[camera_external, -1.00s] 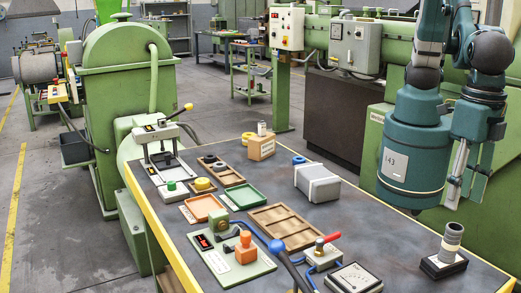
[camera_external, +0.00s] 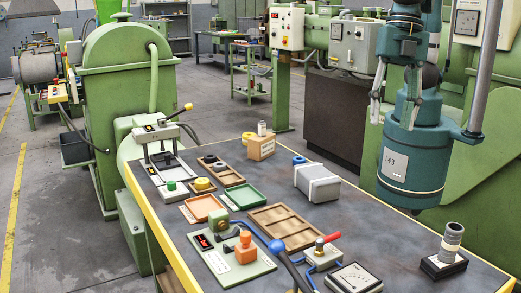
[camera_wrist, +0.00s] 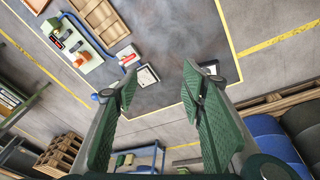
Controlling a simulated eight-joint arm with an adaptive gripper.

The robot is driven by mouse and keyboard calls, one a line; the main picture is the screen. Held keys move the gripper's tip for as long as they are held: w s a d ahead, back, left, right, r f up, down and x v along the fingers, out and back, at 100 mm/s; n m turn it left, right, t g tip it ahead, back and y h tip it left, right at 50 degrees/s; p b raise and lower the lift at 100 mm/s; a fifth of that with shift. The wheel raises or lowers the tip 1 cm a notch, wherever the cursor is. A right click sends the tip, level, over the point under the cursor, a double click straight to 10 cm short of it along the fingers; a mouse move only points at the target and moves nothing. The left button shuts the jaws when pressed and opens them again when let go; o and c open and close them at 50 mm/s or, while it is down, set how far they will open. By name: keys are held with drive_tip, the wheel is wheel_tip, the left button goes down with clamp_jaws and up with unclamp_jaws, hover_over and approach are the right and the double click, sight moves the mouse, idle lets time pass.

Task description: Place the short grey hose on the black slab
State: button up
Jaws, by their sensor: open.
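The short grey hose (camera_external: 452,243), ribbed and slightly tilted, stands on the black slab (camera_external: 440,268) at the right front of the table in the external view. The slab carries a white label on its front. My gripper (camera_external: 395,112) is open and empty, high above the table's right rear side, up and left of the hose. In the wrist view my gripper (camera_wrist: 160,70) shows two green pads spread wide with nothing between them. A small pale thing is partly hidden behind the right finger there; I cannot tell whether it is the hose or slab.
A gauge (camera_external: 354,279), a red-handled valve (camera_external: 322,254), a wooden tray (camera_external: 283,229) and a grey box (camera_external: 317,183) stand left of the slab. An orange-knobbed panel (camera_external: 235,263) lies at the front left. The table between the grey box and slab is clear.

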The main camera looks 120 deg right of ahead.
drive_tip(key=s+d+r+m+t, duration=0.1)
drive_tip(key=s+d+r+m, duration=0.1)
drive_tip(key=d, duration=0.7)
drive_tip(key=s+d+r+m+t, duration=0.2)
drive_tip(key=s+d+m, duration=0.3)
drive_tip(key=d, duration=0.5)
drive_tip(key=s+d+r+m+t+h, duration=0.1)
drive_tip(key=s+d+m, duration=0.3)
drive_tip(key=d, duration=0.5)
drive_tip(key=shift+s+d+r+t, duration=0.25)
drive_tip(key=shift+s+r+t, duration=0.25)
drive_tip(key=shift+r, duration=0.1)
drive_tip(key=shift+f, duration=0.1)
